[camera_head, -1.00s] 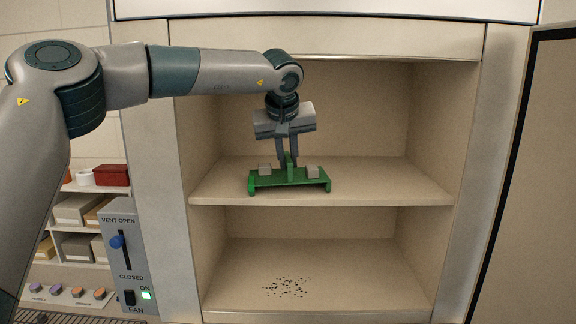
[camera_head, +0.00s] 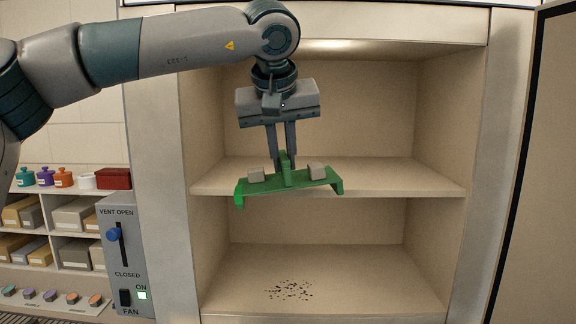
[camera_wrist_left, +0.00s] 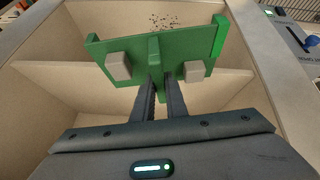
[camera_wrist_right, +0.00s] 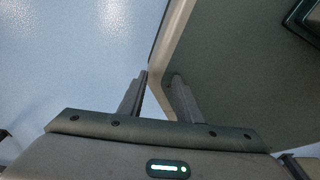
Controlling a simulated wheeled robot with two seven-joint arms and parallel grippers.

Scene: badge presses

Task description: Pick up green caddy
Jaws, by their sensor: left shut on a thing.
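The green caddy (camera_head: 268,187) is a low green tray with an upright middle handle and two pale grey blocks (camera_head: 317,171) on it. In the head view it hangs in front of the middle shelf, slightly tilted, its left end lower. My left gripper (camera_head: 284,158) points down and is shut on the caddy's handle. In the left wrist view the caddy (camera_wrist_left: 190,50) sits at the fingertips, with a block on each side of the handle. My right gripper (camera_wrist_right: 158,76) shows only in its own wrist view. Its fingers stand apart with nothing visibly held between them.
The middle shelf (camera_head: 400,185) is bare. Dark specks (camera_head: 290,291) lie on the cabinet floor below. A vent and fan panel (camera_head: 125,255) is left of the opening, with small shelves of boxes beyond. An open door (camera_head: 545,180) stands at the right.

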